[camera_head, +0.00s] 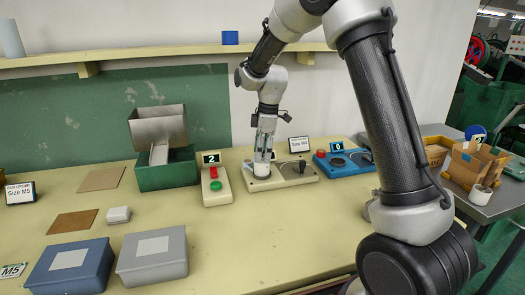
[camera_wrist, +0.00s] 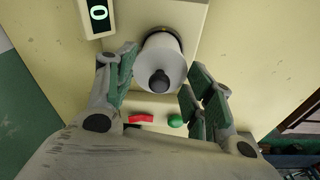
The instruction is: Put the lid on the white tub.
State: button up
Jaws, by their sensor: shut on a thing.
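My gripper (camera_head: 264,150) points down over the beige station in the middle of the bench. Its fingers are shut on a white round piece (camera_head: 262,169), low at the station's left end. In the wrist view, the white round piece (camera_wrist: 160,55) has a dark knob and sits between the two green-padded fingers of my gripper (camera_wrist: 160,92). I cannot tell whether it is the lid, the tub, or both together. Another white tub-like container (camera_head: 481,195) stands on the grey table at the right; its inside is too small to read.
The beige station (camera_head: 298,173) stands between a switch box (camera_head: 216,187) with red and green buttons and a blue station (camera_head: 342,165). A green box (camera_head: 167,173) stands behind. Two lidded bins (camera_head: 152,262) stand front left. Cardboard boxes (camera_head: 470,165) crowd the right table. The front middle is clear.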

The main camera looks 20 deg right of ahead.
jog(key=shift+f, duration=0.1)
jog(key=o, duration=0.8)
notch_tip(320, 180, up, 12)
jog(key=d, duration=0.1)
jog(key=shift+s+d, duration=0.15)
jog(key=shift+d, duration=0.05)
